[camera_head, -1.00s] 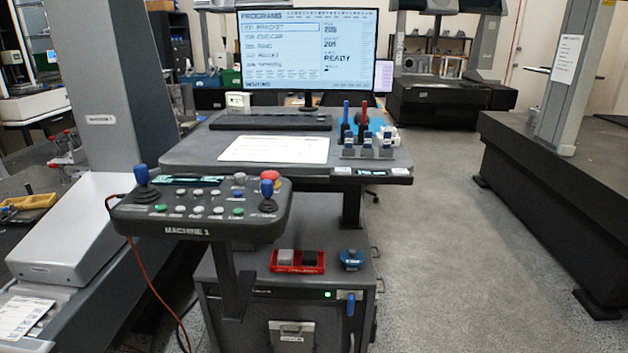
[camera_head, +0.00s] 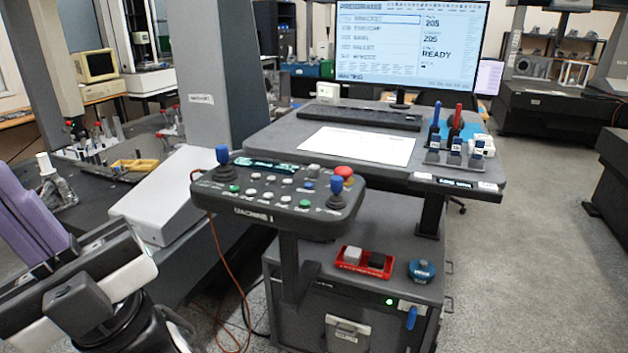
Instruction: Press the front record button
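The control box (camera_head: 275,210) marked "MACHINE 1" stands on a post in the middle of the head view. Its top carries a small display, several white, green and blue buttons and a red mushroom knob (camera_head: 344,172). A front row of buttons (camera_head: 269,195) runs between two blue-topped joysticks; the small labels are too blurred to tell which is the record button. Part of my arm (camera_head: 78,305), with dark and white parts, shows at the lower left, clear of the box.
Behind the box is a desk (camera_head: 290,128) with a keyboard, paper, a probe rack and a monitor (camera_head: 405,45) reading "READY". A dark cabinet (camera_head: 430,283) stands below, bearing a red tray (camera_head: 364,262). An orange cable (camera_head: 225,270) hangs from the box's left. Floor at right is clear.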

